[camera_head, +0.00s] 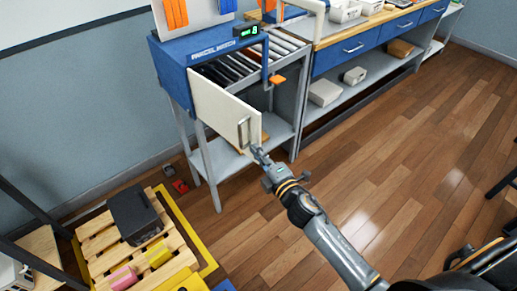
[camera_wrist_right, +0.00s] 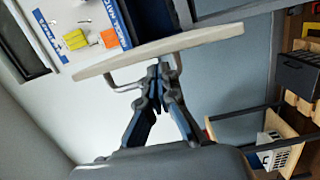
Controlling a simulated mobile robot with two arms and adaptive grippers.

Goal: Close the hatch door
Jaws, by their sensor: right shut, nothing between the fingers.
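The hatch door (camera_head: 222,110) is a cream panel on the front of the blue parcel machine (camera_head: 195,58). It stands open, swung outward, with the dark opening and rollers showing behind it. Its grey bar handle (camera_head: 244,132) is near the free edge. My right gripper (camera_head: 257,152) is shut and empty at the lower end of the handle. In the right wrist view the door (camera_wrist_right: 200,38) shows nearly edge-on. The closed fingertips (camera_wrist_right: 158,72) overlap the handle (camera_wrist_right: 122,86) between its two posts; contact is unclear. My left gripper is not in view.
A blue-drawer workbench (camera_head: 345,52) with boxes stands right of the machine. A wooden pallet (camera_head: 105,245) with a black crate (camera_head: 134,213) is at lower left. A small red item (camera_head: 180,186) lies near the machine's legs. The wooden floor (camera_head: 400,140) at right is largely clear.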

